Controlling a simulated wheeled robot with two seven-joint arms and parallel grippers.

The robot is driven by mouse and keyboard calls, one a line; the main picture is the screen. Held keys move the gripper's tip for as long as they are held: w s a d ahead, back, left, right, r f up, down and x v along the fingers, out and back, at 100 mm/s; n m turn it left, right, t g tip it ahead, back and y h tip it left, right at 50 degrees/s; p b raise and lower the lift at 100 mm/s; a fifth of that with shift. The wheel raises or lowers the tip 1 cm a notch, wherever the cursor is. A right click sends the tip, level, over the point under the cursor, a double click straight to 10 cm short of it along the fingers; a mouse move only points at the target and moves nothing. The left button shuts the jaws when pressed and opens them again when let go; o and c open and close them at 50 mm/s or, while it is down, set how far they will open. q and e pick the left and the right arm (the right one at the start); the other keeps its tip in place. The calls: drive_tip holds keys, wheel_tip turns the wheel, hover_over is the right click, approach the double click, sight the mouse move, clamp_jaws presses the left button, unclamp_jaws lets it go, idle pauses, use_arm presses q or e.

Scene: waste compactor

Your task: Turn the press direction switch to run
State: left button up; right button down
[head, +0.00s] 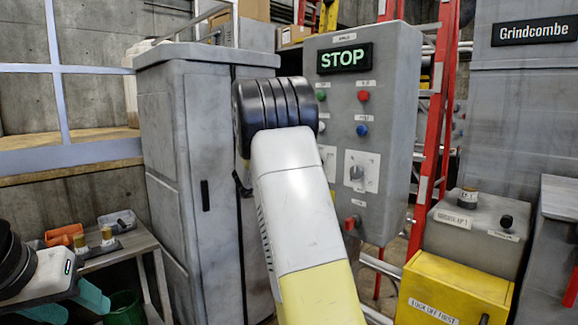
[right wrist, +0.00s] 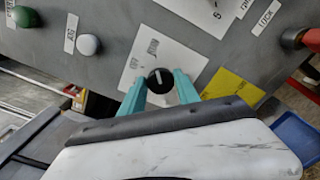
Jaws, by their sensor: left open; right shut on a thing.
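The grey control panel (head: 395,60) has a lit STOP display (head: 344,58). In the right wrist view a round black switch knob (right wrist: 160,79) with a white pointer mark sits on a white plate (right wrist: 185,50). My left gripper (head: 68,303) is open and empty at the lower left.
A dial (head: 357,173) is on a neighbouring plate, with a red knob (head: 352,222) below. Green (head: 320,95), red (head: 363,96) and blue (head: 361,130) buttons sit above. A side table (head: 125,245) with small items is near my left gripper. A yellow box (head: 450,292) stands right.

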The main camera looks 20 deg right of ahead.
drive_tip(key=c, duration=0.9)
unclamp_jaws()
drive_tip(key=v, duration=0.8)
drive_tip(key=shift+d, duration=0.1)
